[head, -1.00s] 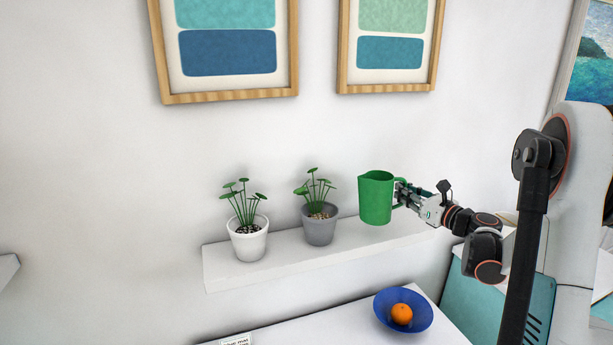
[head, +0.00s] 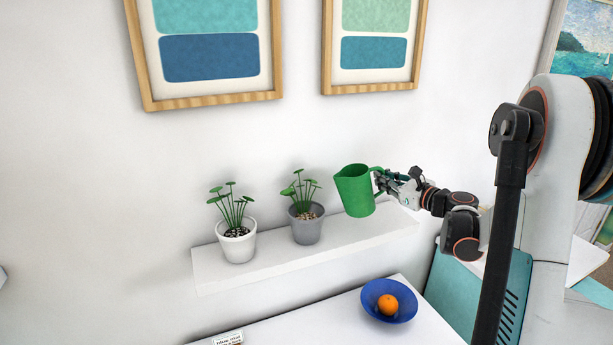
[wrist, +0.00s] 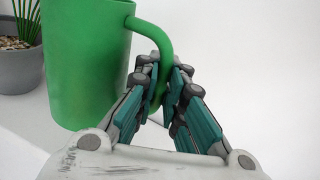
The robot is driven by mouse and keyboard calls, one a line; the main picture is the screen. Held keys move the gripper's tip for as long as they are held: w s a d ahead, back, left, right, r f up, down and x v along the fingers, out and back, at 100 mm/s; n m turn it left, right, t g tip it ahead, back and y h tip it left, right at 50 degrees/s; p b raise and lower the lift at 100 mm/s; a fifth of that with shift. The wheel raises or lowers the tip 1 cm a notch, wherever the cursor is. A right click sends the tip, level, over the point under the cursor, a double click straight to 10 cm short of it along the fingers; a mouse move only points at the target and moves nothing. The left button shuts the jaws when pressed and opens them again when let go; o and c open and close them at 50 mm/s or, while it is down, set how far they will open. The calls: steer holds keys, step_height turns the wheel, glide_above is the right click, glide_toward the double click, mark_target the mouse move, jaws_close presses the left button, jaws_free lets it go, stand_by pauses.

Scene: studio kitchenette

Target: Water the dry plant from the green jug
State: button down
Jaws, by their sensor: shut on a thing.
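The green jug (head: 354,192) is tilted a little to the left, its spout toward the grey pot. My gripper (head: 380,181) is shut on the jug's handle (wrist: 155,38) from the right. The jug appears held just above the shelf, beside the grey pot and apart from it. A plant (head: 303,190) with round green leaves grows in the grey pot (head: 307,230). A similar plant (head: 231,207) stands in a white pot (head: 239,247) further left. Both have pebbly soil, and I cannot tell which is dry. The jug's inside is hidden.
The pots stand on a white wall shelf (head: 275,264). Below, a blue bowl (head: 372,300) with an orange (head: 388,305) and a small card (head: 228,338), too small to read, sit on a white counter (head: 320,322). Framed pictures (head: 205,97) hang above.

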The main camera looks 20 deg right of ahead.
steer(key=a+r+n+g+h+p, duration=0.1)
steer(key=a+r+n+p, duration=0.2)
steer(key=r+p, duration=0.3)
steer(key=w+a+r+n+g+h+p, duration=0.1)
steer(key=a+r+n+h+p, duration=0.1)
steer(key=a+r+n+p, duration=0.2)
steer(key=shift+a+r+n+g+p, duration=0.45)
steer(key=shift+r+p, duration=1)
steer(key=shift+p, duration=2.4)
steer(key=shift+w+a+r+h+p, duration=0.1)
steer(key=shift+a+r+h+p, duration=0.25)
steer(key=shift+a+p, duration=0.25)
steer(key=shift+w+a+r+n+p, duration=0.1)
steer(key=shift+a+r+n+p, duration=0.55)
steer(key=shift+a+p, duration=0.15)
steer(key=shift+w+a+r+n+h, duration=0.1)
steer(key=shift+a+r+n+h, duration=0.2)
steer(key=shift+a, duration=0.35)
steer(key=shift+w+a+r+n+h, duration=0.1)
steer(key=shift+a+r+n+h, duration=0.15)
steer(key=shift+a, duration=0.4)
steer(key=shift+d, duration=0.1)
